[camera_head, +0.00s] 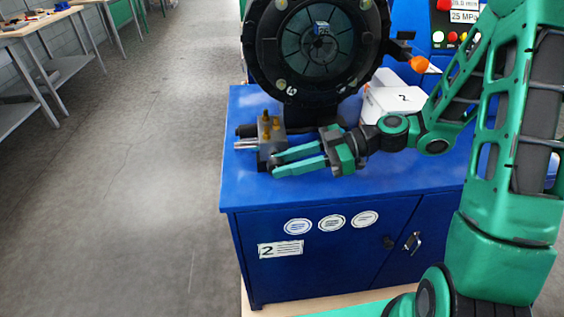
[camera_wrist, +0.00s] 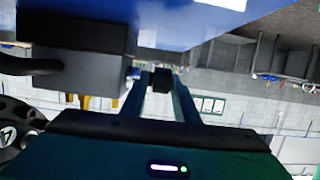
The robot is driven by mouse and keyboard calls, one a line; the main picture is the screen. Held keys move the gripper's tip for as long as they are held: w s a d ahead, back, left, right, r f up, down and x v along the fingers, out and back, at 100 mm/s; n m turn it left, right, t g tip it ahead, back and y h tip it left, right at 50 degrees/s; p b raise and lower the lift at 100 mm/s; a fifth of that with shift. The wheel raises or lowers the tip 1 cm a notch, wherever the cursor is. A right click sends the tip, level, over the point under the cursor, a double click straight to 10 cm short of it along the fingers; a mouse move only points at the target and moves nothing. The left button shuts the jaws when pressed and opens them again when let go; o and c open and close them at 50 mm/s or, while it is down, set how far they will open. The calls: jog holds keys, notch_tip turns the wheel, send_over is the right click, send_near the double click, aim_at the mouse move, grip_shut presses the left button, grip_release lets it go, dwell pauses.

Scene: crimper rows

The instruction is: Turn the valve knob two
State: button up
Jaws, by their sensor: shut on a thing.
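The valve is a grey block with brass fittings (camera_head: 266,133) on the blue cabinet top, below the large black round crimper head (camera_head: 318,45). The cabinet carries a label with the number 2 (camera_head: 280,249). My gripper (camera_head: 274,162) reaches in from the right, its two green fingers against the front of the valve. In the wrist view, a small black knob (camera_wrist: 161,80) sits between the fingertips, and my gripper (camera_wrist: 160,82) is shut on it. The valve block (camera_wrist: 85,70) is beside the knob there. In the head view the fingers mostly hide the knob.
A white box marked 2 (camera_head: 398,98) stands behind my wrist on the cabinet top (camera_head: 400,172). An orange-tipped part (camera_head: 419,64) and a control panel (camera_head: 452,37) are at the back right. Workbenches (camera_head: 45,25) stand far left; the floor between is clear.

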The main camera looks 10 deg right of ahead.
jog(key=shift+s+f, duration=0.15)
jog(key=shift+s, duration=0.1)
jog(key=o, duration=0.9)
jog(key=shift+w, duration=0.1)
jog(key=v, duration=1)
jog(key=shift+w+d, duration=0.1)
jog(key=shift+d, duration=0.3)
